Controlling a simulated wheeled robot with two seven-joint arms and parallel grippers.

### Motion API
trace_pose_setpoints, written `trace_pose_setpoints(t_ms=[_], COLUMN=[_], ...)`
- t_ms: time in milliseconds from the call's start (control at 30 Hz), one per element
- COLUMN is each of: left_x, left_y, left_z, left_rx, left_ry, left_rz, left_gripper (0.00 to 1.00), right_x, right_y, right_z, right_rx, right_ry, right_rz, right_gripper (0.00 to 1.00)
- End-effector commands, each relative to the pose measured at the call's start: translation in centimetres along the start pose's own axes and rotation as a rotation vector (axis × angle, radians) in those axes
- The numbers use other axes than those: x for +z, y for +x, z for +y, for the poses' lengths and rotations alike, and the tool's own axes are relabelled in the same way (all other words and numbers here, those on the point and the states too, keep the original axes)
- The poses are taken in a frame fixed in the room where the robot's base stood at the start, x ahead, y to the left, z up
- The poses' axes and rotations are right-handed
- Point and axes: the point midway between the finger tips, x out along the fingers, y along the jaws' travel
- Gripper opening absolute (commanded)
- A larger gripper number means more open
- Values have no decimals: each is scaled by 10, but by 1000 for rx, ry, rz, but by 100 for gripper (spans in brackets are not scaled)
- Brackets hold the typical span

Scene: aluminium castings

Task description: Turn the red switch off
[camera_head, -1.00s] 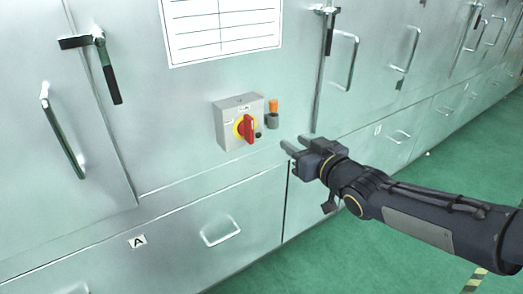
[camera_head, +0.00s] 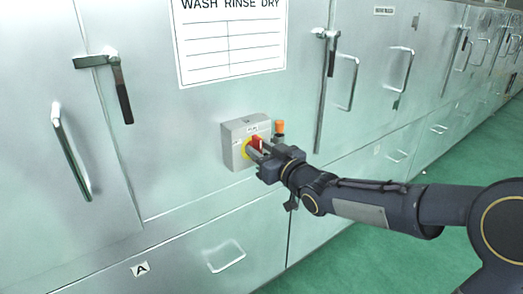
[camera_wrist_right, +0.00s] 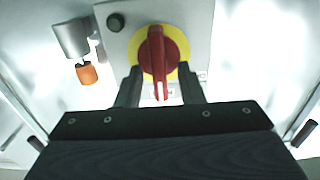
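The red switch (camera_head: 257,142) is a rotary handle on a yellow disc, on a grey box (camera_head: 233,148) fixed to the steel cabinet front. In the right wrist view the red handle (camera_wrist_right: 157,62) stands in line with the gripper, with its tip between the two fingers. My right gripper (camera_head: 259,152) is at the box, its fingers open on either side of the handle. In the wrist view there is a visible space between the fingers (camera_wrist_right: 161,90) and the handle. My left gripper is not in view.
An orange-tipped grey fitting (camera_head: 280,128) sits just right of the box; it also shows in the wrist view (camera_wrist_right: 87,74). Cabinet handles (camera_head: 70,150) and a latch lever (camera_head: 122,90) stick out at the left. A white chart (camera_head: 230,45) hangs above. Green floor lies at the right.

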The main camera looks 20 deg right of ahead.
Motion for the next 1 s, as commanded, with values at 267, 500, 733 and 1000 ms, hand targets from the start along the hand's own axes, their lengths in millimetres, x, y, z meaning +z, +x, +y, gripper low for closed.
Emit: trace_pose_setpoints(t_ms=[267, 500, 733, 1000], left_x=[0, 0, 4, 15], left_y=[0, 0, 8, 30], left_z=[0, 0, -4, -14], left_rx=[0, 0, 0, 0], left_ry=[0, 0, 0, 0], left_rz=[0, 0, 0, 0], left_gripper=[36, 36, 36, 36], right_x=[0, 0, 2, 6], right_y=[0, 0, 0, 0], right_z=[0, 0, -1, -3], right_rx=[0, 0, 0, 0], right_ry=[0, -2, -47, -220], right_rz=[-1, -1, 0, 3], right_gripper=[8, 0, 0, 0])
